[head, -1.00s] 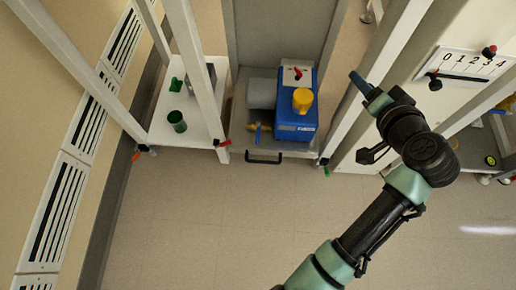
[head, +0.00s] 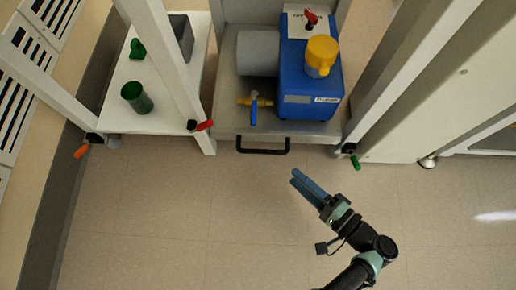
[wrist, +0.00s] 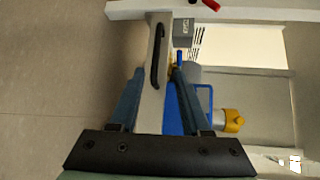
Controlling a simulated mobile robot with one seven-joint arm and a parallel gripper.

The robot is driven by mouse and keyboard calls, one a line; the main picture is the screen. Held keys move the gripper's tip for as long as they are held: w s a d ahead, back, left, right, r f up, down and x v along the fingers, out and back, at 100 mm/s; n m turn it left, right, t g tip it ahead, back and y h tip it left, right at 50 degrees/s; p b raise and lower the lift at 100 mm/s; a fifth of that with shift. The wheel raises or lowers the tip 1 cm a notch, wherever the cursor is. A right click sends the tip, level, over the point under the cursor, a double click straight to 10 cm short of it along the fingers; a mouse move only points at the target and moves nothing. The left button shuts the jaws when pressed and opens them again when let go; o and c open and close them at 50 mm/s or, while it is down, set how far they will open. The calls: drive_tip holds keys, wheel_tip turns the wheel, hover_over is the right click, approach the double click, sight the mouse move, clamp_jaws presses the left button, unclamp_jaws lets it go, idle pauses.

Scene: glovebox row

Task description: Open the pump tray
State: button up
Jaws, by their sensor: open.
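The pump tray (head: 225,119) is a grey tray low between white frame legs. It carries a blue pump (head: 309,75) with a yellow cap and a grey cylinder. A black bar handle (head: 263,147) is on its front edge. My gripper (head: 296,177) is open and empty, in front of the tray and to the right of the handle, apart from it. In the wrist view the handle (wrist: 159,56) appears upright, beyond and between the open fingers (wrist: 157,78). The tray's front face (wrist: 152,100) runs between them in that view.
A white shelf (head: 125,70) at left holds a green cup (head: 136,97). Red (head: 204,125), orange (head: 82,151) and green (head: 355,162) levers stick out at the frame legs. The floor (head: 200,220) before the tray is clear.

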sight(263, 151)
drive_tip(key=shift+f+b+x, duration=0.15)
drive_tip(key=shift+b+x, duration=1.35)
drive_tip(key=shift+x, duration=1.8)
drive_tip(key=shift+f+b+x, duration=0.15)
drive_tip(key=shift+b+x, duration=1.35)
drive_tip(key=shift+x, duration=1.8)
drive_tip(key=shift+s+a, duration=0.1)
drive_tip(key=shift+s, duration=0.05)
clamp_jaws()
